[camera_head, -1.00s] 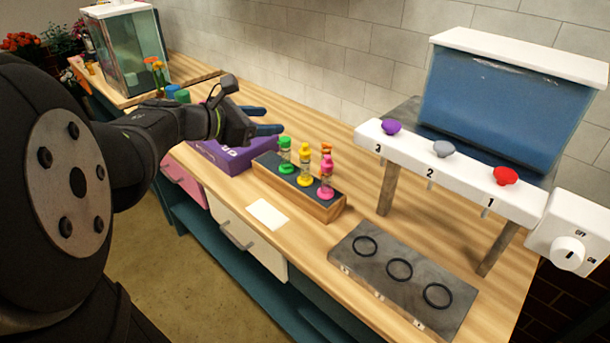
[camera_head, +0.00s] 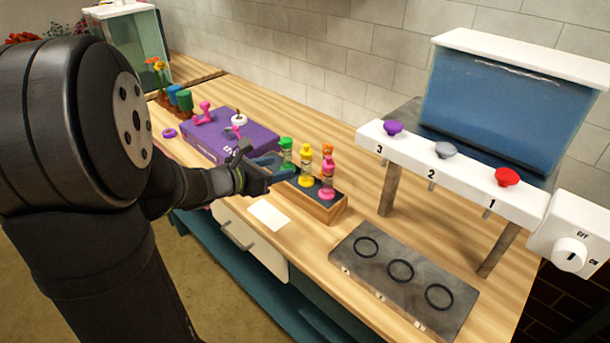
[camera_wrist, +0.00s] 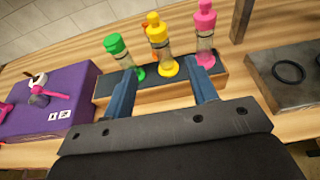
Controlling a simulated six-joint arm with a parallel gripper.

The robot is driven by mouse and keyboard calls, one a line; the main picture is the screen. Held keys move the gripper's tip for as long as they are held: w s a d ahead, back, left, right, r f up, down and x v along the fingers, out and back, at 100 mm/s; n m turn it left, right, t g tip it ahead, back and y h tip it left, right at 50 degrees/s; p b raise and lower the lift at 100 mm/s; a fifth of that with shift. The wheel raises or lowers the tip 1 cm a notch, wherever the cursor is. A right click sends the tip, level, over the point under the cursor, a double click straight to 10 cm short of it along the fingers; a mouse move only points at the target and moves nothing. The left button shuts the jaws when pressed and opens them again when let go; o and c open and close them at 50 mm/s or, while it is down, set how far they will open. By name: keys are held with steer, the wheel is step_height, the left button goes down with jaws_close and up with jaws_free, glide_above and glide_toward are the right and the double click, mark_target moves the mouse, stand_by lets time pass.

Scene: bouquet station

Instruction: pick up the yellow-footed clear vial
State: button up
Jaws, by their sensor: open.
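The yellow-footed clear vial (camera_head: 305,167) stands upright in the wooden rack (camera_head: 325,208), with a yellow cap. A green-footed vial (camera_head: 286,153) stands to its left and a pink-footed vial (camera_head: 327,178) to its right. An orange-capped vial (camera_head: 327,150) stands behind and is mostly hidden. In the wrist view the yellow vial (camera_wrist: 157,45) stands between and beyond the tips of my open gripper (camera_wrist: 163,88). The green vial (camera_wrist: 122,55) is by the left finger and the pink vial (camera_wrist: 205,35) by the right. My gripper (camera_head: 275,167) is low at the rack's left side, and no vial is clearly held.
A purple box (camera_head: 238,142) with pink items on it lies left of the rack. A white card (camera_head: 268,215) lies in front. A grey ringed plate (camera_head: 400,280) and a white numbered dispenser bar (camera_head: 447,168) stand to the right.

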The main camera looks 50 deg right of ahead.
mark_target(311, 159)
steer(key=x, duration=1.3)
steer(key=shift+d+f, duration=0.2)
steer(key=shift+d, duration=0.05)
jaws_close()
